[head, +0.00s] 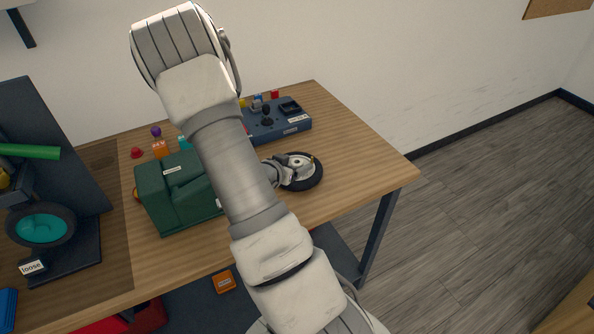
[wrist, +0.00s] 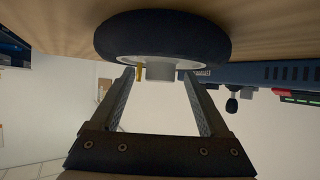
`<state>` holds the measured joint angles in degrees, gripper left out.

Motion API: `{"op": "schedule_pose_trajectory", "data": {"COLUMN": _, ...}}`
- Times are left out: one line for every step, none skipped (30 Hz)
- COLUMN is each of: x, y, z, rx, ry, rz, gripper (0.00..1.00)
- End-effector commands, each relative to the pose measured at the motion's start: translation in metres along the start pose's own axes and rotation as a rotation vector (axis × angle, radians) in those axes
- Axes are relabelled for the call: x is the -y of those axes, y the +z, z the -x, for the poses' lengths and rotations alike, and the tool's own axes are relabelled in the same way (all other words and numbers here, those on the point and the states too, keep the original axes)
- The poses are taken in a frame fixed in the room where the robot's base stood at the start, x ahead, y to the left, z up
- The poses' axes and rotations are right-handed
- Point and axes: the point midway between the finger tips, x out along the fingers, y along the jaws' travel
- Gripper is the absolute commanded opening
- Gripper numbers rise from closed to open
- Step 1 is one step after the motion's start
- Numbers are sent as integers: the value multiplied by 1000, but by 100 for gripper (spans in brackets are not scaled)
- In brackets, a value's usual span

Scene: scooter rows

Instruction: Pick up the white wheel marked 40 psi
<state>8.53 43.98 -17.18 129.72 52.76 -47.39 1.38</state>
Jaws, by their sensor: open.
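A wheel with a black tyre and a white hub (head: 307,182) lies flat on the wooden table near its right side. I cannot read a 40 psi marking on it. In the wrist view the wheel (wrist: 165,28) fills the top middle, with a short pale hub boss and a small yellow valve-like stub. My gripper (wrist: 158,77) is open, with a fingertip on each side of the boss and close to the hub. I cannot tell whether they touch it. In the head view my gripper (head: 284,172) is at the wheel, partly hidden by my wrist.
A dark green block-like fixture (head: 180,198) stands left of my arm. A blue control box (head: 290,124) with a joystick is behind the wheel. A dark stand with a teal-centred wheel (head: 42,228) and a "loose" tag is at far left. The table's right end (head: 375,172) is clear.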

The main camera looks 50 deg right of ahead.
Motion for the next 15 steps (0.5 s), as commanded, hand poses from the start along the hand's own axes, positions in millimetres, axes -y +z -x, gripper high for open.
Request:
{"op": "schedule_pose_trajectory", "data": {"x": 0, "y": 0, "z": 0, "rx": 0, "ry": 0, "rz": 0, "gripper": 79}}
{"op": "schedule_pose_trajectory", "data": {"x": 0, "y": 0, "z": 0, "rx": 0, "ry": 0, "rz": 0, "gripper": 79}}
{"op": "schedule_pose_trajectory", "data": {"x": 0, "y": 0, "z": 0, "rx": 0, "ry": 0, "rz": 0, "gripper": 79}}
{"op": "schedule_pose_trajectory", "data": {"x": 0, "y": 0, "z": 0, "rx": 0, "ry": 0, "rz": 0, "gripper": 79}}
{"op": "schedule_pose_trajectory", "data": {"x": 0, "y": 0, "z": 0, "rx": 0, "ry": 0, "rz": 0, "gripper": 74}}
{"op": "schedule_pose_trajectory", "data": {"x": 0, "y": 0, "z": 0, "rx": 0, "ry": 0, "rz": 0, "gripper": 66}}
{"op": "schedule_pose_trajectory", "data": {"x": 0, "y": 0, "z": 0, "rx": 0, "ry": 0, "rz": 0, "gripper": 61}}
{"op": "schedule_pose_trajectory", "data": {"x": 0, "y": 0, "z": 0, "rx": 0, "ry": 0, "rz": 0, "gripper": 56}}
{"op": "schedule_pose_trajectory", "data": {"x": 0, "y": 0, "z": 0, "rx": 0, "ry": 0, "rz": 0, "gripper": 48}}
{"op": "schedule_pose_trajectory", "data": {"x": 0, "y": 0, "z": 0, "rx": 0, "ry": 0, "rz": 0, "gripper": 43}}
{"op": "schedule_pose_trajectory", "data": {"x": 0, "y": 0, "z": 0, "rx": 0, "ry": 0, "rz": 0, "gripper": 38}}
{"op": "schedule_pose_trajectory", "data": {"x": 0, "y": 0, "z": 0, "rx": 0, "ry": 0, "rz": 0, "gripper": 30}}
{"op": "schedule_pose_trajectory", "data": {"x": 0, "y": 0, "z": 0, "rx": 0, "ry": 0, "rz": 0, "gripper": 25}}
{"op": "schedule_pose_trajectory", "data": {"x": 0, "y": 0, "z": 0, "rx": 0, "ry": 0, "rz": 0, "gripper": 20}}
{"op": "schedule_pose_trajectory", "data": {"x": 0, "y": 0, "z": 0, "rx": 1, "ry": 0, "rz": 0, "gripper": 12}}
